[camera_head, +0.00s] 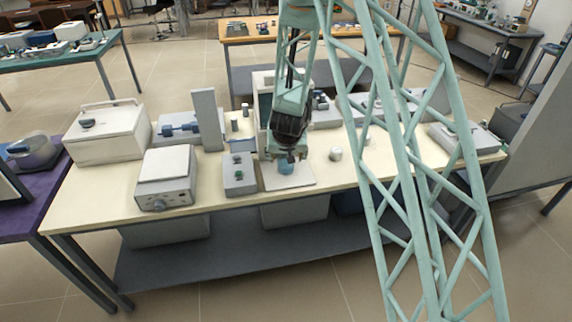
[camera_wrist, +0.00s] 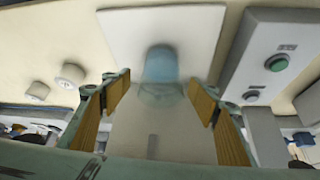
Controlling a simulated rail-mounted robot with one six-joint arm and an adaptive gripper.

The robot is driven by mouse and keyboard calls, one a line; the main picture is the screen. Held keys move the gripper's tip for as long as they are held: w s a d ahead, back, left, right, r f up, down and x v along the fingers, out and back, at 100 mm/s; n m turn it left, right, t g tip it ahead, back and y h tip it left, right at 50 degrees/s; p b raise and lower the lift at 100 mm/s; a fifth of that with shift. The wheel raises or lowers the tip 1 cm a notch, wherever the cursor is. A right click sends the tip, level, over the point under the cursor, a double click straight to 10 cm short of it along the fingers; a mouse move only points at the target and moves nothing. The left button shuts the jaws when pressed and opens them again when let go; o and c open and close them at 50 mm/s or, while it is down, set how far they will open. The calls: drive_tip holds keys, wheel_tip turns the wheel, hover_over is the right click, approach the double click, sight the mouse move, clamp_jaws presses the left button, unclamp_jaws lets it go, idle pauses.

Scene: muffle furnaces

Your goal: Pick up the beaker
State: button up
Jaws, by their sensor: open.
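The beaker is a small, bluish see-through vessel. In the head view the beaker (camera_head: 286,168) stands on a white square plate (camera_head: 301,182) on the cream bench, right under my gripper (camera_head: 290,155). In the wrist view the beaker (camera_wrist: 161,66) is between and just ahead of the fingertips of my gripper (camera_wrist: 160,84), over the white plate (camera_wrist: 120,30). The orange-padded fingers are spread apart, with a visible gap to the beaker on each side. My gripper hides part of the beaker's top in the head view.
Two small white round pieces (camera_head: 336,154) (camera_wrist: 70,74) stand on the other side. A grey device (camera_head: 166,178) sits further left.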

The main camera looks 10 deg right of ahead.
drive_tip(key=shift+b+x, duration=0.45)
drive_tip(key=shift+x, duration=1.55)
drive_tip(key=shift+c, duration=0.7)
drive_tip(key=c, duration=1)
drive_tip(key=shift+r, duration=0.15)
drive_tip(key=shift+r+p, duration=0.8)
drive_tip(key=shift+r, duration=1)
drive_tip(key=s+d+r, duration=0.1)
drive_tip(key=s+d, duration=0.3)
drive_tip(key=s, duration=1.1)
drive_tip(key=shift+s+b, duration=0.25)
drive_tip(key=shift+b, duration=0.2)
drive_tip(key=shift+d, duration=0.1)
